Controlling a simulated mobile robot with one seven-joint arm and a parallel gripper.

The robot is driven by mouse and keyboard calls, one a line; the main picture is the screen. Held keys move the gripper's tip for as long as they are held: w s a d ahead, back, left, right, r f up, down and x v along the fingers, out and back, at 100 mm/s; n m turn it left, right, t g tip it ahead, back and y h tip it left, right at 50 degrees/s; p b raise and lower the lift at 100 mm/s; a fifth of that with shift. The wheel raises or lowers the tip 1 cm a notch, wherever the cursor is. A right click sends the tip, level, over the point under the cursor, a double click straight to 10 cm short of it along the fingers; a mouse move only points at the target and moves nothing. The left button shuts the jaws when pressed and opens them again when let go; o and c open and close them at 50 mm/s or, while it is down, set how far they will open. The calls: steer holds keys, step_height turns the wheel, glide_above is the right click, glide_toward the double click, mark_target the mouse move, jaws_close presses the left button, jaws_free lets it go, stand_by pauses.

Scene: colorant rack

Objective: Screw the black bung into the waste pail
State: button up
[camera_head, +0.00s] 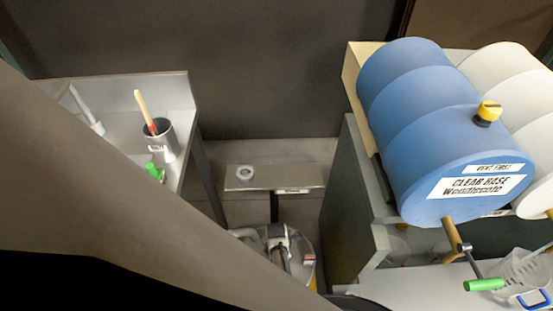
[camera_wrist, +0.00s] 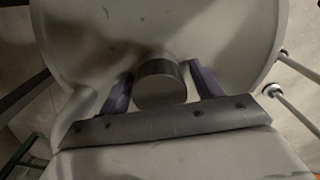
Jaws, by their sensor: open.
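In the wrist view, a dark round bung (camera_wrist: 160,88) stands between the two fingers of my gripper (camera_wrist: 160,72). The fingers are open, one on each side, with a gap showing at least on the right. Behind the bung is a broad pale rounded surface, seemingly the top of the waste pail (camera_wrist: 225,35). How deep the bung sits in it cannot be told. In the head view, the pail (camera_head: 305,273) seems to be low at bottom centre, mostly hidden under my wrist and gripper; the bung cannot be made out there.
A metal plate with a round fitting (camera_head: 268,180) is behind the pail. A bench with a brush in a metal cup (camera_head: 163,143) is at left. A blue drum (camera_head: 430,130) with a yellow-and-black cap (camera_head: 487,113) lies on a rack at right, above a white worktop.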

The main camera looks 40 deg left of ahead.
steer(key=c, duration=0.9)
steer(key=shift+m, duration=0.3)
steer(key=shift+c, duration=0.2)
steer(key=o, duration=1.1)
step_height(320, 180, up, 14)
steer(key=shift+f+b, duration=0.1)
steer(key=shift+b, duration=0.55)
